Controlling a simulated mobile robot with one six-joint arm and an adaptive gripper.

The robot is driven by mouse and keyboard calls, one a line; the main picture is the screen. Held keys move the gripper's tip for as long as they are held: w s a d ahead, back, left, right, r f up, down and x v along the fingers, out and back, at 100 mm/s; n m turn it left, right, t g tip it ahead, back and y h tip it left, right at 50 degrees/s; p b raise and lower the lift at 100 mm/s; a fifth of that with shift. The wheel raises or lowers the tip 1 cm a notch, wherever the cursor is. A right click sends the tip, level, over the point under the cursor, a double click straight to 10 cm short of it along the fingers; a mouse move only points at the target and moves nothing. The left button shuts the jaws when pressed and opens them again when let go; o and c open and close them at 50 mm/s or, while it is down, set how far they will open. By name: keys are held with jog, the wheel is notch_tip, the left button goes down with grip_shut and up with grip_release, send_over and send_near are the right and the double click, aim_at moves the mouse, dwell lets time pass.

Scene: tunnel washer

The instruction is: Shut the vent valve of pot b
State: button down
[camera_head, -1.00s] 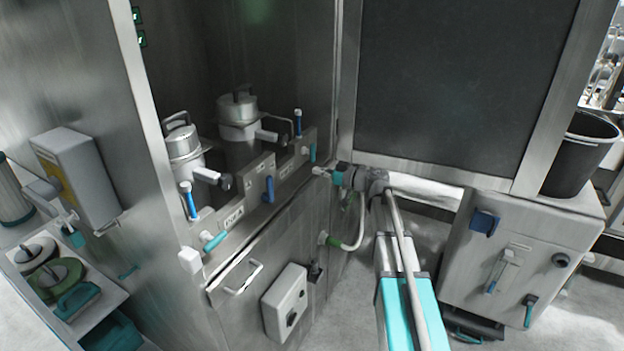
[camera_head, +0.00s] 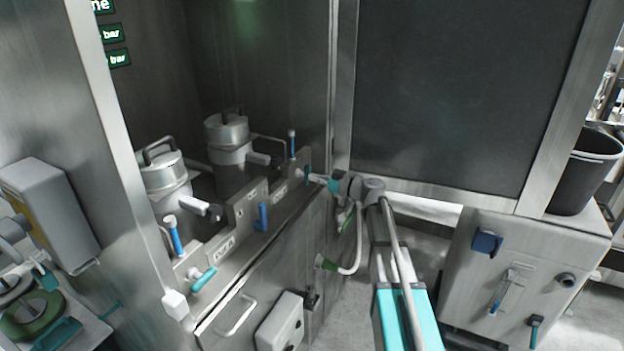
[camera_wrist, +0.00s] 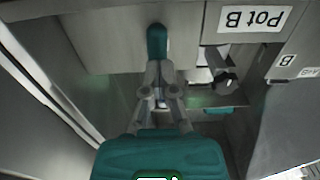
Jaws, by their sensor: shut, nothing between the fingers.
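Pot B (camera_head: 228,140) is the rear lidded pot in the bay in the head view. On the panel before it a teal lever (camera_head: 307,172) hangs at the right end. In the wrist view the teal lever (camera_wrist: 156,42) lies straight ahead of my fingers, beside the upside-down "Pot B" label (camera_wrist: 255,19). No tag names it as the vent valve. My gripper (camera_head: 315,179) is shut and empty, its tips at the lever's end; it also shows in the wrist view (camera_wrist: 160,72). I cannot tell whether they touch it.
Pot A (camera_head: 163,175) stands to the left, with its own teal lever (camera_head: 203,279) lying slanted and a blue-handled valve (camera_head: 176,240). A blue lever (camera_head: 262,217) is mid-panel. Pot B's blue-topped valve (camera_head: 292,143) stands upright. A grey cabinet (camera_head: 525,265) is at right.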

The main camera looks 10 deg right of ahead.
jog(key=shift+w+r+m, duration=0.2)
jog(key=shift+w+m, duration=0.1)
jog(key=shift+w, duration=0.15)
jog(key=m, duration=0.2)
jog(key=shift+m, duration=0.4)
jog(key=m, duration=0.6)
jog(key=shift+a, duration=0.1)
jog(key=m, duration=0.5)
jog(key=shift+s+m, duration=0.1)
jog(key=shift+m, duration=2.2)
jog(key=shift+s+f, duration=0.1)
